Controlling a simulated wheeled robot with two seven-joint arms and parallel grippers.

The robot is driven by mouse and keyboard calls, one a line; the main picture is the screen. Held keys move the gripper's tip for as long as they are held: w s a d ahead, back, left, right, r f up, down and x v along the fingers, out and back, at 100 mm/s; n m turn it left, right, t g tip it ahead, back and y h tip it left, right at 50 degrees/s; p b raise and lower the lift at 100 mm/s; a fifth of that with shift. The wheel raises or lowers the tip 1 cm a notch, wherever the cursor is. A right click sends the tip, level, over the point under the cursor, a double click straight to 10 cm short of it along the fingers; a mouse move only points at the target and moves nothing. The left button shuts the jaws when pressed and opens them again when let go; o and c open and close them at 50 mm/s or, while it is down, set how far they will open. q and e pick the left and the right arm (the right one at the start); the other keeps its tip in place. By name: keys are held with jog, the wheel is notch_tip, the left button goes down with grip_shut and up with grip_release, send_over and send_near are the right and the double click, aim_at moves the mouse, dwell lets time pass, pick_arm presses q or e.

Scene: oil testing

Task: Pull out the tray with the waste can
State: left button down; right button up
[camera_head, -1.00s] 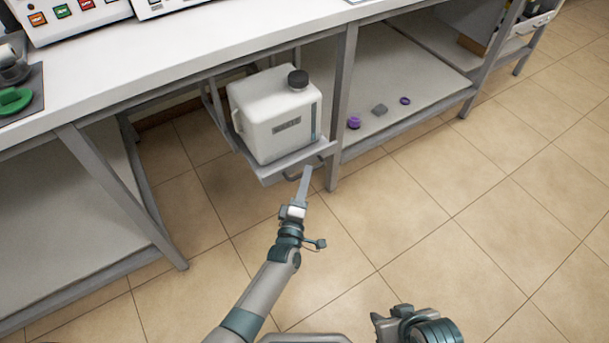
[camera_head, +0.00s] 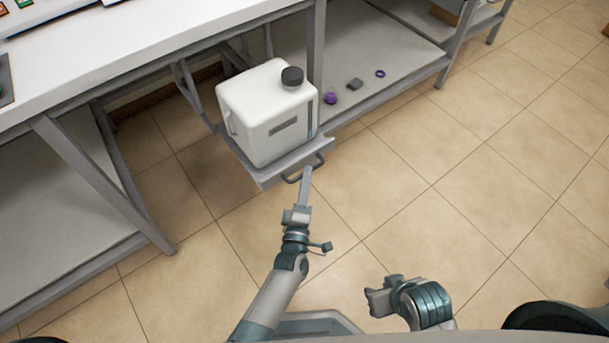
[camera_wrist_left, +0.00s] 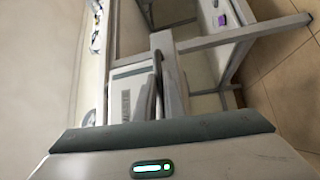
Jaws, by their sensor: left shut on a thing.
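The white waste can (camera_head: 262,118) with a black cap stands upright on the grey pull-out tray (camera_head: 262,172) in the head view. The tray juts out from under the bench and has a dark handle (camera_head: 318,163) on its front. My left gripper (camera_head: 306,174) is at this handle and shut on it. In the left wrist view, the can (camera_wrist_left: 132,95) shows side-on, and its base and the handle are partly hidden by the gripper body. My right gripper (camera_head: 374,297) is low in the head view, apart from everything; its fingers are too small to judge.
The white bench (camera_head: 120,42) stands on grey legs on both sides of the tray. A low shelf (camera_head: 390,60) to the right holds purple caps (camera_head: 330,98) and a small grey piece (camera_head: 355,84). The tiled floor (camera_head: 430,190) in front is clear.

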pick_arm(q)
jog(key=c, duration=1.8)
grip_release()
jog(key=shift+c, duration=0.2)
jog(key=shift+a, duration=0.1)
jog(key=v, duration=1.7)
jog(key=shift+s, duration=0.2)
jog(key=shift+w, duration=0.1)
